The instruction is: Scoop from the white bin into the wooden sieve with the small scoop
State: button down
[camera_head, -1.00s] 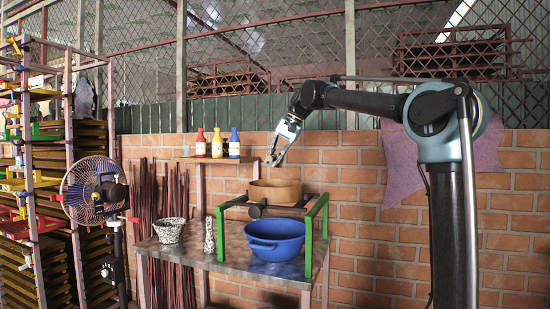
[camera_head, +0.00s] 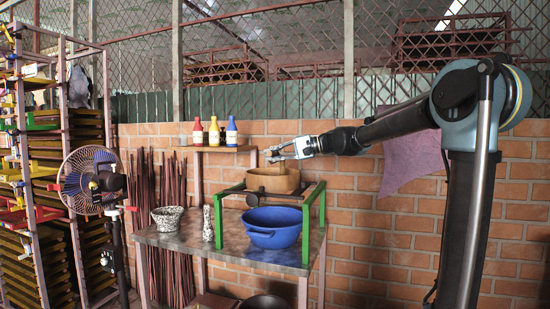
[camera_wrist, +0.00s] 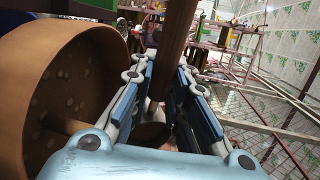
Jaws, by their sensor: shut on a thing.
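The wooden sieve (camera_head: 284,182), a round tan tub, sits on the stand above the table. It also fills the left of the wrist view (camera_wrist: 28,72), with small pale spots on its inside. My gripper (camera_head: 272,154) reaches in from the right just above the sieve's rim. In the wrist view its fingers (camera_wrist: 163,82) are shut on a brown rod-like handle (camera_wrist: 178,38), which I take for the small scoop. The scoop's bowl and any load are not clear. A speckled white bin (camera_head: 168,218) stands at the table's left; its contents are hidden.
A blue basin (camera_head: 273,236) stands under the green-legged stand (camera_head: 312,212). A speckled cylinder (camera_head: 208,223) stands between bin and basin. Several coloured bottles (camera_head: 214,132) line a shelf behind. A fan (camera_head: 91,180) is at the left. Space above the bin is clear.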

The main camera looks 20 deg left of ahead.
jog(key=y, duration=0.2)
jog(key=m+y, duration=0.1)
jog(key=y, duration=0.2)
jog(key=shift+d+f+t, duration=0.1)
jog(key=shift+d+t, duration=0.1)
jog(key=shift+t, duration=0.1)
dwell(0.5)
jog(key=h, duration=0.2)
jog(key=r+h, duration=0.1)
jog(key=h, duration=0.1)
jog(key=shift+r+h, duration=0.15)
jog(key=shift+h, duration=0.25)
jog(key=h, duration=0.2)
jog(key=r+h, duration=0.1)
jog(key=h, duration=0.3)
jog(key=r+h, duration=0.1)
jog(key=h, duration=0.2)
jog(key=shift+a+t+h, duration=0.1)
jog(key=shift+t+h, duration=0.2)
jog(key=shift+t, duration=0.1)
jog(key=h, duration=0.2)
jog(key=shift+r+n+h, duration=0.3)
jog(key=shift+r+h, duration=0.05)
jog(key=shift+h, duration=0.05)
